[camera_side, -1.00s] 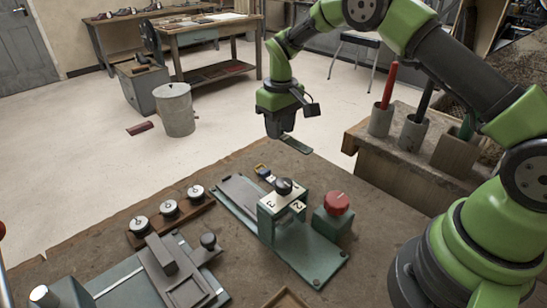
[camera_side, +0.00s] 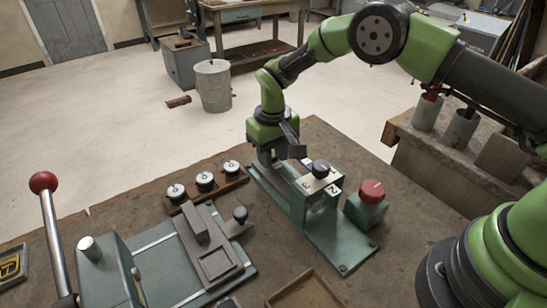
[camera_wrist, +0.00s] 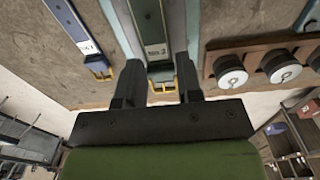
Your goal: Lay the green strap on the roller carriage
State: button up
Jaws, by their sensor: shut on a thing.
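The green strap (camera_wrist: 150,22) shows in the wrist view with a pale label and a yellow buckle at its near end. My gripper (camera_wrist: 156,68) is shut on it, one finger on each side. The roller carriage (camera_side: 259,172) is a long, low grey plate on a green base in the side view. My gripper (camera_side: 282,158) is low over its far end, and the strap is mostly hidden there. In the wrist view the strap lies in line with the carriage (camera_wrist: 114,25). I cannot tell whether it touches the plate.
A blue strap (camera_wrist: 72,20) with a yellow buckle lies beside the carriage. A numbered block with a black knob (camera_side: 319,177) stands over the carriage. A red button (camera_side: 372,191) is to its right. A wooden rack of round weights (camera_side: 205,182) is to the left.

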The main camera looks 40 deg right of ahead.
jog(key=shift+f, duration=0.6)
jog(key=o, duration=0.9)
jog(key=shift+f, duration=0.15)
